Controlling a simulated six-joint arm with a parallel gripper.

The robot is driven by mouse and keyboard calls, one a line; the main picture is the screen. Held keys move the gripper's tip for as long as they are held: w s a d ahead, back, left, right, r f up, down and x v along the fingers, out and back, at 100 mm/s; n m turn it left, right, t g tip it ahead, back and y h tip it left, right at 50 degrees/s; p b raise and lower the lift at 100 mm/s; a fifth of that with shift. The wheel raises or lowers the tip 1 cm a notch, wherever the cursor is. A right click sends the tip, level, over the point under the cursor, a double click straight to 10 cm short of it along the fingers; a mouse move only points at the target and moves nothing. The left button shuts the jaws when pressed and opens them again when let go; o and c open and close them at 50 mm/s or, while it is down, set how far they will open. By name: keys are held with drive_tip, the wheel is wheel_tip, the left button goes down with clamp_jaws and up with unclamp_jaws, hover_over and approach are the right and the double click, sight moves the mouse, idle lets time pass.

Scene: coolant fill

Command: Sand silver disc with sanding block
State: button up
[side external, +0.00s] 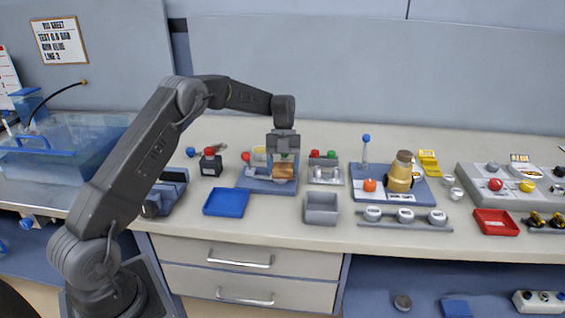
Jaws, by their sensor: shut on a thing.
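My gripper (284,158) points down over a blue station plate (256,184) near the middle of the bench. It is shut on a small brown-orange block (284,171), which looks like the sanding block. A small pale rounded edge (280,181) shows right under the block and may be the silver disc; the block hides most of it. I cannot tell whether the block touches it.
A blue tray (226,202) and a grey bin (321,208) stand in front of the station. A grey fixture (327,174) with red and green knobs is close on the right. A water tank (60,150) is at the left. Bare bench lies along the front edge.

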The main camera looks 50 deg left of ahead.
drive_tip(key=shift+w+a+f, duration=0.1)
drive_tip(key=shift+w+a, duration=1.7)
drive_tip(key=shift+a, duration=0.05)
drive_tip(key=shift+s+d, duration=2.25)
drive_tip(key=shift+d, duration=0.05)
drive_tip(key=shift+a+r, duration=0.1)
drive_tip(key=shift+r, duration=4)
